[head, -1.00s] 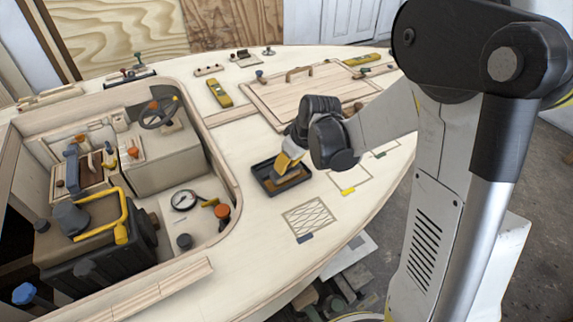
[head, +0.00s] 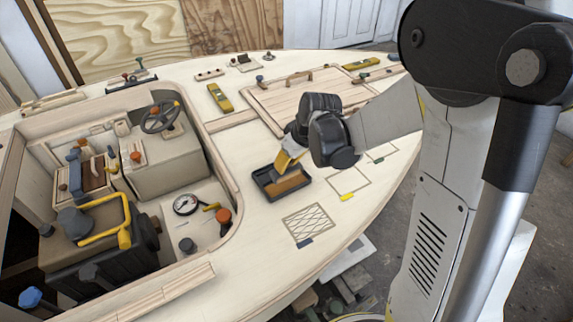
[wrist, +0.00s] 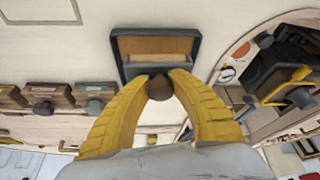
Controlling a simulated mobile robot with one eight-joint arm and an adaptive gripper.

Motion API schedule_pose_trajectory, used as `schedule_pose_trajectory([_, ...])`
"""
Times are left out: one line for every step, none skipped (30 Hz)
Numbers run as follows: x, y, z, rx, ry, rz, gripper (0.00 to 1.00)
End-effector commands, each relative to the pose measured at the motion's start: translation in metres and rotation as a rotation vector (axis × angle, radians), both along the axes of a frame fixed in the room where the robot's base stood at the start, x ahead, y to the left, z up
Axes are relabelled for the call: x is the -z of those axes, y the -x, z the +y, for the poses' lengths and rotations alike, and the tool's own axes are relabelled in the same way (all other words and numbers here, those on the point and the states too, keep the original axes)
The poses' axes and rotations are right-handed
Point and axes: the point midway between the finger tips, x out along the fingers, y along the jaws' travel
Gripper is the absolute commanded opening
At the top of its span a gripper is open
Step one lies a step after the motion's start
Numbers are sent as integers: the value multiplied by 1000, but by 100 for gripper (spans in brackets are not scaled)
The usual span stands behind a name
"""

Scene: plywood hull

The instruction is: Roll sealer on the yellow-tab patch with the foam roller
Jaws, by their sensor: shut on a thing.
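The black tray (head: 259,189) with brown sealer in it sits on the pale deck; it also shows in the wrist view (wrist: 198,48). My gripper (head: 284,164) is over the tray's back edge, its yellow fingers pointing down. In the wrist view my gripper (wrist: 160,88) is shut on a dark brown rounded handle (wrist: 160,89). A pale bar (wrist: 156,59) ahead of it looks like the foam roller, over or in the tray; contact is unclear. The yellow-tab patch (head: 361,182) is a thin bare outline right of the tray, with its yellow tab (head: 347,197) at the near edge.
A hatched patch (head: 307,222) with a blue tab lies in front. A green-tab patch (head: 382,151) lies farther right. The cockpit opening (head: 236,200) is left of the tray. A wooden hatch (head: 290,95) and yellow levels (head: 220,98) lie behind. Deck between tray and yellow-tab patch is clear.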

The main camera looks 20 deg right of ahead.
Motion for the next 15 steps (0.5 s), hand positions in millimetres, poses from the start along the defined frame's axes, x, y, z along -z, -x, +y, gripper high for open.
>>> schedule_pose_trajectory([-8, 0, 0, 0, 0, 0, 0])
schedule_pose_trajectory([-10, 0, 0, 0, 0, 0, 0])
schedule_pose_trajectory([-14, 0, 0, 0, 0, 0, 0])
schedule_pose_trajectory([-16, 0, 0, 0, 0, 0, 0])
schedule_pose_trajectory([-19, 0, 0, 0, 0, 0, 0])
schedule_pose_trajectory([-23, 0, 0, 0, 0, 0, 0])
schedule_pose_trajectory([-25, 0, 0, 0, 0, -1, 0])
schedule_pose_trajectory([-28, 0, 0, 0, 0, -1, 0])
schedule_pose_trajectory([-32, 0, 0, 0, 0, -1, 0])
schedule_pose_trajectory([-34, 0, 0, 0, 0, -1, 0])
schedule_pose_trajectory([-37, 0, 0, 0, 0, -1, 0])
schedule_pose_trajectory([-40, 0, 0, 0, 0, -1, 0])
schedule_pose_trajectory([-43, 0, 0, 0, 0, -1, 0])
schedule_pose_trajectory([-45, 0, 0, 0, 0, -1, 0])
schedule_pose_trajectory([-48, 0, 0, 0, 0, -1, 0])
